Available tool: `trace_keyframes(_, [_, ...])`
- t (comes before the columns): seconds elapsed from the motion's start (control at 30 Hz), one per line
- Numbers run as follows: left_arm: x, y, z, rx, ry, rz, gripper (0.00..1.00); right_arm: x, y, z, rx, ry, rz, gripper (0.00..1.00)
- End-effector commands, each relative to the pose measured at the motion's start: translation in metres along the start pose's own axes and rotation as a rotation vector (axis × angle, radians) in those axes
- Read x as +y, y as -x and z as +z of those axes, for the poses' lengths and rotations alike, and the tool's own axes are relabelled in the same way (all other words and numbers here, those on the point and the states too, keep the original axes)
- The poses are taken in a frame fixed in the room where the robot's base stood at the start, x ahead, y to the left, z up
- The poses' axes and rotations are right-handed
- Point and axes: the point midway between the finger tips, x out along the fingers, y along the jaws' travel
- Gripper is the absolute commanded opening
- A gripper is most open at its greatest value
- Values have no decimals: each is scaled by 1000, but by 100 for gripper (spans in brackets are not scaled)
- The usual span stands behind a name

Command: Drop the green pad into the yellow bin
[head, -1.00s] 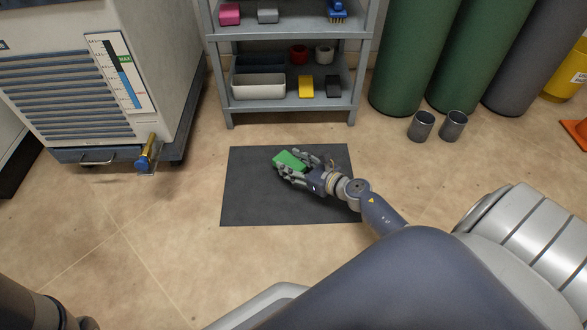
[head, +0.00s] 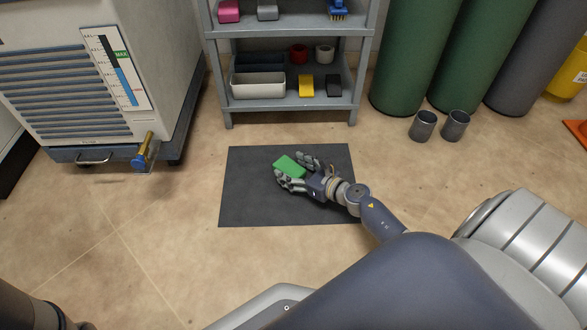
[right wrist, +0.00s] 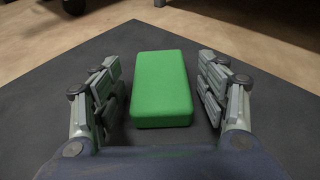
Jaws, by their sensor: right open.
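The green pad (head: 289,166) lies on the dark floor mat (head: 245,205). My right gripper (head: 290,172) reaches it from the right, with its fingers open on both sides of the pad. In the right wrist view the green pad (right wrist: 161,88) lies between the two open fingers of my right gripper (right wrist: 163,95), with a gap on each side. The yellow bin (head: 568,72) is partly seen at the right edge. My left gripper is not in view.
A grey shelf (head: 290,102) with bins, blocks and rolls stands behind the mat. A large machine (head: 70,90) is at the left. Green cylinders (head: 415,60) and two metal cups (head: 423,126) are at the right. The floor around the mat is clear.

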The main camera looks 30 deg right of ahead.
Motion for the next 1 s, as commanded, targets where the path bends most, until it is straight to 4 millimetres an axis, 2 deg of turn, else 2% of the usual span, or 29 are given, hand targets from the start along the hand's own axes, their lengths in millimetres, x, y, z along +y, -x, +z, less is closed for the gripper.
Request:
trace_keyframes(0.1, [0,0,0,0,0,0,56,0,1,3,-1,1,1,68])
trace_keyframes(0.17, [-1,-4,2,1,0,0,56,0,9,3,2,-2,0,68])
trace_keyframes(0.5, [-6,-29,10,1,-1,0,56,1,80,4,3,-3,0,68])
trace_keyframes(0.7, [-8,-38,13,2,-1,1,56,0,110,4,0,-2,0,68])
trace_keyframes(1.0, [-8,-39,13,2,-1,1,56,0,121,3,-2,0,0,68])
